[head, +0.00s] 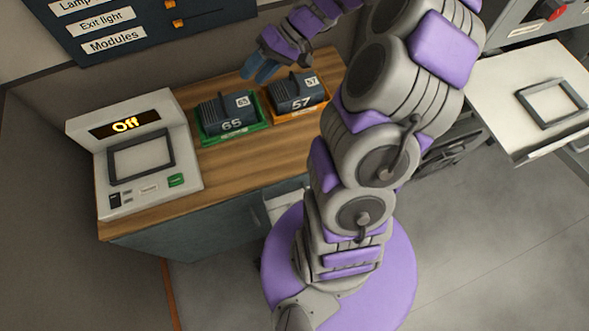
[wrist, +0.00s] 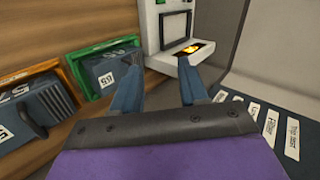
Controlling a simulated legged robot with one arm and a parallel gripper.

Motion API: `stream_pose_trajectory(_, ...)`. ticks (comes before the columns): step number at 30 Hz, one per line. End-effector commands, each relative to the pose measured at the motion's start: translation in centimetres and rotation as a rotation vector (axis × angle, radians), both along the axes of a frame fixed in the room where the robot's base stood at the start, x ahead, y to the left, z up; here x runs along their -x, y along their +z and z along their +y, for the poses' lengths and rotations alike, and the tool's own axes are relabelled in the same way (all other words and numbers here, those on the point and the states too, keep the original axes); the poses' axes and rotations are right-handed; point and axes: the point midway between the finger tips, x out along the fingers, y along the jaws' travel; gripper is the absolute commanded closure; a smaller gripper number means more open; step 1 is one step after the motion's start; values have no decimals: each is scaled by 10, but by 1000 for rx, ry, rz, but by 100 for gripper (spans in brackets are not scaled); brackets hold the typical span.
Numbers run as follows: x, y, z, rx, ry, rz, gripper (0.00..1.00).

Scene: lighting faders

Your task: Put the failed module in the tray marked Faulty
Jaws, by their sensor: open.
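A dark module numbered 65 (head: 228,113) sits in a green tray (head: 207,141) on the wooden counter. A dark module numbered 57 (head: 297,91) sits in an orange tray (head: 318,107) to its right. Both also show in the wrist view, module 65 (wrist: 108,73) and module 57 (wrist: 48,104). Tray lettering is too small to read. My gripper (head: 256,71) is open and empty, above the back of the counter behind the trays. In the wrist view its fingers (wrist: 157,75) stand apart with nothing between them.
A white console (head: 187,160) at the counter's left shows "Off" above an empty square frame (head: 141,157). A dark wall panel (head: 130,25) carries labels and orange sliders. A white shelf (head: 505,95) with another empty square frame is at right. Bare wood lies before the trays.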

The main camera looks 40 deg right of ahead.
Motion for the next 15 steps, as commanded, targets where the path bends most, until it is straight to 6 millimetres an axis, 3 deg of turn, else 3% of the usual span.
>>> stream_pose_trajectory(1,12,12,23,33,51,17,56)
stream_pose_trajectory(6,59,33,76,162,165,96,56)
stream_pose_trajectory(10,102,42,104,280,222,150,56)
stream_pose_trajectory(15,159,47,121,452,256,206,56)
